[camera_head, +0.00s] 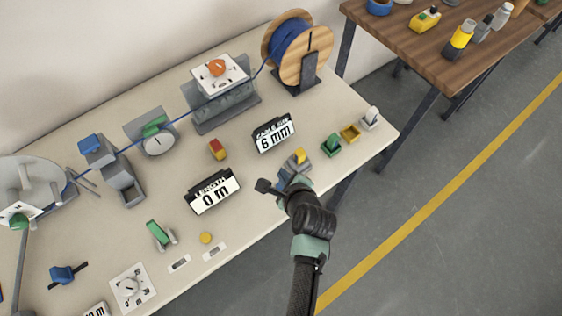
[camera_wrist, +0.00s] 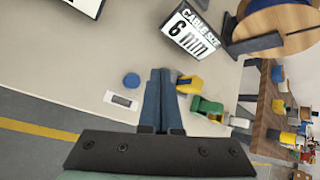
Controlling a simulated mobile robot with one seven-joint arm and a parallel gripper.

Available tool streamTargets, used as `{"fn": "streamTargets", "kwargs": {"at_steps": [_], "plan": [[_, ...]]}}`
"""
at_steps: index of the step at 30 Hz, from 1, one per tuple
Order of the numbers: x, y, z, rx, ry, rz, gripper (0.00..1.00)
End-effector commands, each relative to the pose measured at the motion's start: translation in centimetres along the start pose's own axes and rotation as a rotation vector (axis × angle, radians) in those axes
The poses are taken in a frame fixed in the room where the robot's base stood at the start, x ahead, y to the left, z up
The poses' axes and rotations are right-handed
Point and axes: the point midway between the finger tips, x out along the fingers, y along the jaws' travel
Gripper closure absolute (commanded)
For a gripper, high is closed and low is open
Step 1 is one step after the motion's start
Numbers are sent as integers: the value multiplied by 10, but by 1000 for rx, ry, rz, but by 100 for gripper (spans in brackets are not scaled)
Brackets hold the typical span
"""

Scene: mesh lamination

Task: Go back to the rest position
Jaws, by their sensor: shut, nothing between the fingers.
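My gripper (camera_head: 290,177) is over the front edge of the beige workbench (camera_head: 95,190), right of its middle, with my arm reaching up from the bottom. In the wrist view my gripper's two blue-grey fingers (camera_wrist: 161,72) lie together with nothing between them. They point toward the bench top, between a blue round button (camera_wrist: 132,80) and a yellow part (camera_wrist: 188,84). I cannot tell how high the fingertips are above the bench.
Near my gripper stand the "6 mm" cable size display (camera_head: 273,134), a green holder (camera_head: 331,145) and the "0 m" length display (camera_head: 212,191). A wooden cable spool (camera_head: 308,62) stands at the back. A wooden table (camera_head: 400,32) is at upper right; open floor (camera_head: 450,235) lies right.

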Motion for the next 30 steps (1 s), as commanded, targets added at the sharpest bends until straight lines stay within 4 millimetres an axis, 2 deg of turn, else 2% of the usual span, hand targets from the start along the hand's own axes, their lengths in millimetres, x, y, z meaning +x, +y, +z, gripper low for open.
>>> {"fn": "streamTargets", "kwargs": {"at_steps": [8, 10, 11, 14, 17, 18, 20, 24, 26, 29, 30], "plan": [[0, 0, 0, 0, 0, 0, 100], [-2, -10, 6, -33, -6, -21, 100], [-4, -18, 10, -60, -10, -36, 100], [-14, -59, 33, -209, -24, -125, 100], [-38, -116, 70, -432, -29, -264, 100], [-51, -139, 87, -529, -24, -327, 100], [-72, -172, 112, -669, -9, -423, 100], [-136, -236, 172, -980, 64, -657, 100], [-168, -259, 197, -1104, 113, -763, 100], [-227, -289, 236, -1293, 222, -938, 100], [-253, -299, 251, -1362, 276, -1009, 100]]}}
